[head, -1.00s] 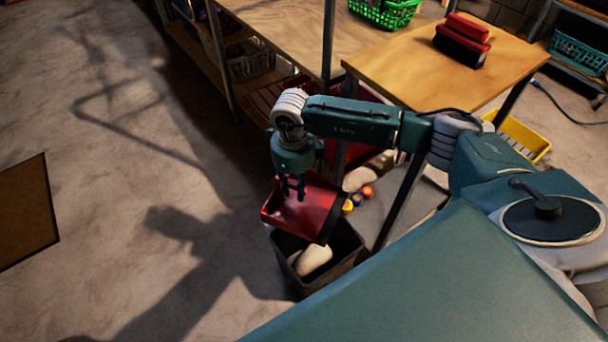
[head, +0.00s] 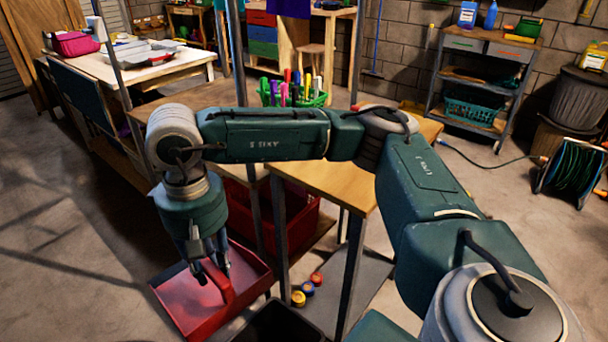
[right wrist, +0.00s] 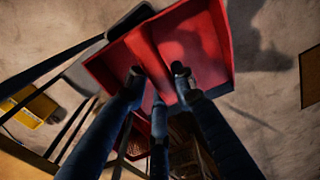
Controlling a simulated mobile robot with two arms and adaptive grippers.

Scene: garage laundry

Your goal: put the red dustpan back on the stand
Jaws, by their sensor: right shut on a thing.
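The red dustpan (head: 180,302) hangs from my right gripper (head: 212,272) above the floor, left of a black bin. The gripper is shut on its raised handle ridge. In the right wrist view the dustpan (right wrist: 205,38) fills the upper middle, with the fingers (right wrist: 160,78) against the ridge. My left gripper is not in view. I cannot tell which thing is the dustpan's stand; none is clearly recognizable.
The black bin (head: 285,325) stands close beside the dustpan. A small wooden table (head: 330,182) lies behind my right arm. Colored round items (head: 308,289) lie near its leg. A grey shelf cart (head: 480,75) stands at the back right. Open floor (head: 60,250) is at left.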

